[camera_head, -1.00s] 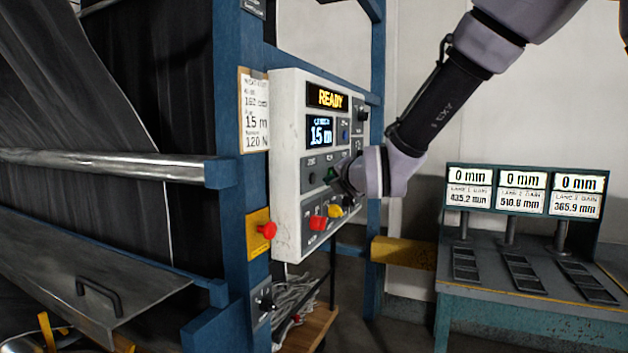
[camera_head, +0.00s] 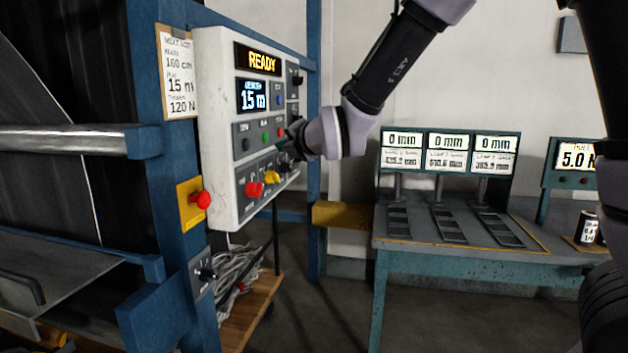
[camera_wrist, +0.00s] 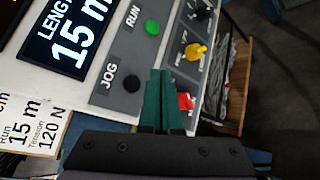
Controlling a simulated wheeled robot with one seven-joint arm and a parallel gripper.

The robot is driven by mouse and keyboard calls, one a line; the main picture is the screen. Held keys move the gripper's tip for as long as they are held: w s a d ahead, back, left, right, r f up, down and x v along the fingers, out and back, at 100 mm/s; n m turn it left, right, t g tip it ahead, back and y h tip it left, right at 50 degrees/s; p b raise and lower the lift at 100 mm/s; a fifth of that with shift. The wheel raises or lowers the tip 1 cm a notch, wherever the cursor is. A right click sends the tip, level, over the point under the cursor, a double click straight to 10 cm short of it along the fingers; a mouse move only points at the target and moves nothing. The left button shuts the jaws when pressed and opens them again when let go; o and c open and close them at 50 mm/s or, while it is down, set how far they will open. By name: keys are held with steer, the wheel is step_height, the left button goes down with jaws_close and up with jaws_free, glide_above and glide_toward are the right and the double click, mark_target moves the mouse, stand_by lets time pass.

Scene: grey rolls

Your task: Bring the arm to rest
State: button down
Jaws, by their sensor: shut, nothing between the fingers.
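My gripper (camera_head: 286,158) is just in front of the lower right of the white control panel (camera_head: 212,130) in the head view. My arm reaches down to it from the upper right. In the wrist view the two green fingers of my gripper (camera_wrist: 161,75) are together with nothing between them. They point over the panel, beside the black JOG button (camera_wrist: 131,83) and the red switch (camera_wrist: 185,101). I cannot tell whether the fingertips touch the panel. The panel shows READY and a 15 m length display (camera_head: 253,96).
A yellow plate with a red stop button (camera_head: 201,199) is on the blue post (camera_head: 165,190). A bench (camera_head: 450,240) with several gauge displays stands to the right. A wooden cart with cables (camera_head: 245,290) is below the panel. The floor between frame and bench looks clear.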

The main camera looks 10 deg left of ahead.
steer(key=d+r+m+g+h, duration=0.1)
steer(key=d+r+m+h, duration=0.15)
steer(key=d+m, duration=0.85)
steer(key=d+r+m+h, duration=0.25)
steer(key=d+m, duration=0.35)
steer(key=d, duration=0.9)
steer(key=s+d+f+m+g+h, duration=0.1)
steer(key=s+d+m+g+h, duration=0.2)
steer(key=s+d+m, duration=1.4)
steer(key=shift+s+d+f+m, duration=0.2)
steer(key=shift+s+m, duration=0.1)
steer(key=shift+m, duration=0.9)
